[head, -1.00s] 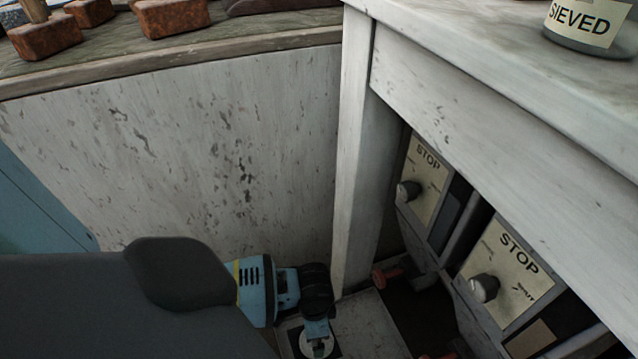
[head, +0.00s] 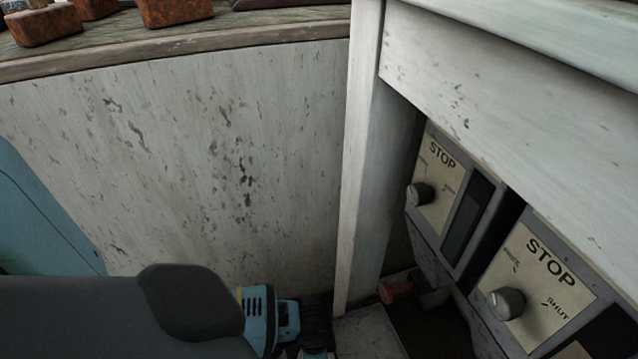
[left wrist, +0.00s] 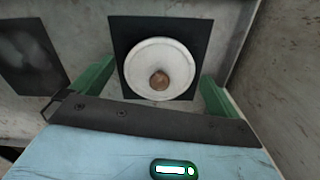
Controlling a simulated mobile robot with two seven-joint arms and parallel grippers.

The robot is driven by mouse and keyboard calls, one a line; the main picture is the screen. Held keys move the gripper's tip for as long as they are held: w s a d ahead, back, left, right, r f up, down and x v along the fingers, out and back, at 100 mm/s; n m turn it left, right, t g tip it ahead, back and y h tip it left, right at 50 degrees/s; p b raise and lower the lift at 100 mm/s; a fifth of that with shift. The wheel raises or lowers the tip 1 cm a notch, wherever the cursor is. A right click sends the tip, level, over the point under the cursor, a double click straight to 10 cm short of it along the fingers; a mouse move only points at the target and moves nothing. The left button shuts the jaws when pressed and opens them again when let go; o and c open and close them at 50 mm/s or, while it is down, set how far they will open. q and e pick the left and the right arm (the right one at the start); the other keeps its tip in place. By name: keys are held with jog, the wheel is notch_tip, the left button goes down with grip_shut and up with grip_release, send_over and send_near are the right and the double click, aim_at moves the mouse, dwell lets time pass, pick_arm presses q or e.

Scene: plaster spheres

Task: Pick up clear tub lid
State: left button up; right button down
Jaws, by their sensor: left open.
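In the left wrist view, a round whitish lid (left wrist: 143,62) with a brown knob at its middle lies on a dark square (left wrist: 119,32). I cannot tell from its look whether it is clear. My left gripper (left wrist: 156,75) is open, its two green fingers to the left and right of the lid in the picture. The fingers look apart from the lid, and nothing is held. In the head view, the lid and the fingertips are out of sight past the bottom edge; only my left arm and wrist show. My right gripper is not in view.
A white bench leg (head: 357,200) stands just right of my left wrist. Under the bench are control boxes with STOP panels (head: 437,185) and knobs. A red-handled part (head: 395,291) sits low by the leg. A second dark square (left wrist: 30,55) lies left of the lid.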

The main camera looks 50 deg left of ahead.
pick_arm(q)
jog(key=shift+f, duration=0.1)
jog(key=shift+c, duration=0.4)
jog(key=c, duration=0.7)
jog(key=shift+c, duration=0.5)
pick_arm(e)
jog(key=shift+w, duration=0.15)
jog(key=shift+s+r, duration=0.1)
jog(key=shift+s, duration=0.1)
